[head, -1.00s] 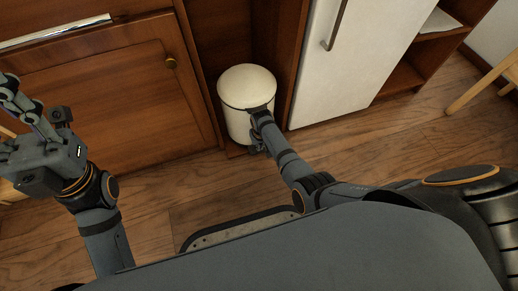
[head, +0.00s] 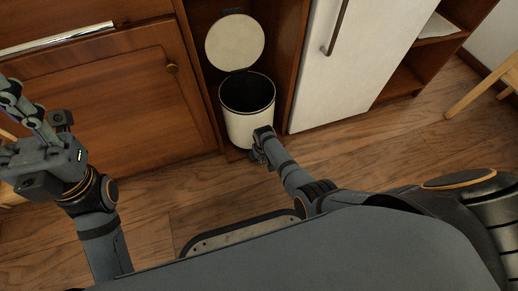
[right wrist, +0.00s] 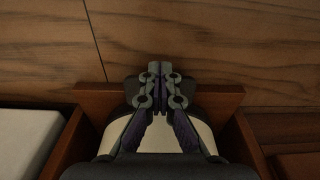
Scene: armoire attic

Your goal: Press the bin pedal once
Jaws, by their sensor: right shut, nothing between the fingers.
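The cream bin (head: 247,128) stands upright in a wooden niche with its round lid (head: 235,42) swung up and back, showing the dark inside (head: 247,92). My right gripper (head: 257,154) is low at the bin's front right, near the floor. In the right wrist view its fingers (right wrist: 160,72) are shut together and empty, in front of the bin's cream wall (right wrist: 115,137). A dark shape behind the fingertips may be the pedal; contact cannot be made out. My left gripper (head: 28,125) is raised at the left, far from the bin, its finger opening unclear.
A wooden cabinet door (head: 105,110) is left of the niche, and a white fridge-like door (head: 355,60) is right of it. A shelf unit (head: 405,82) and a light wooden leg (head: 480,95) stand further right. The wooden floor (head: 190,190) in front is clear.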

